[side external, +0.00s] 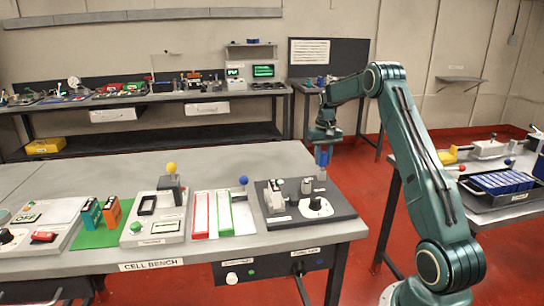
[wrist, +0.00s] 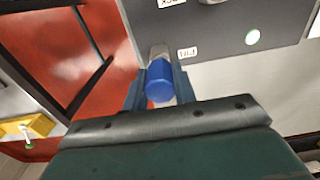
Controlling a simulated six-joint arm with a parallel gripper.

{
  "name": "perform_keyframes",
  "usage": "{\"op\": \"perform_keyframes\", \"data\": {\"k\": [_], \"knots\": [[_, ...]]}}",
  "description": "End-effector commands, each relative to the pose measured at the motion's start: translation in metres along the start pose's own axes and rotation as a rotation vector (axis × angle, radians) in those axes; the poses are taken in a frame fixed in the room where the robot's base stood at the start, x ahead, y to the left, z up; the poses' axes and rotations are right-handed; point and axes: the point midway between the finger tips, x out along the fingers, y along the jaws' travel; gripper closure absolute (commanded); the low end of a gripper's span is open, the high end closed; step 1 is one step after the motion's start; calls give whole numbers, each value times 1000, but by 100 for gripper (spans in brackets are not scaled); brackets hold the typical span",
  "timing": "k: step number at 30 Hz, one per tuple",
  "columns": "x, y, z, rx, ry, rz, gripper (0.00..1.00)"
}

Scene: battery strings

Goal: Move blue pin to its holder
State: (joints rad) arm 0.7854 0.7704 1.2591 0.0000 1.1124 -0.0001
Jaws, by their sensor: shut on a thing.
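My gripper (side external: 323,148) is over the far right corner of a dark plate (side external: 342,208) on the bench, pointing down. It is shut on the blue pin (wrist: 160,82), whose rounded blue end sits between the two fingers in the wrist view. A grey cylindrical part (wrist: 159,52) shows just beyond the blue end, beside a small white label on the plate. In the side view a short grey post (side external: 322,175) stands below the fingers. I cannot tell whether the pin touches the plate or which part is its holder.
A blue ball-topped stick (side external: 243,181) stands beside the red and green trays (side external: 201,214). A yellow-topped device (side external: 171,169) is further left. Red floor lies beyond the bench edge.

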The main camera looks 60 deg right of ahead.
Motion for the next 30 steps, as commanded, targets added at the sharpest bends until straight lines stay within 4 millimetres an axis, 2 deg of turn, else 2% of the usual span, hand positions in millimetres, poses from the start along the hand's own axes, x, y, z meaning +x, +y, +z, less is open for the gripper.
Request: {"op": "perform_keyframes", "data": {"k": [30], "knots": [[18,0,0,0,0,0,100]]}}
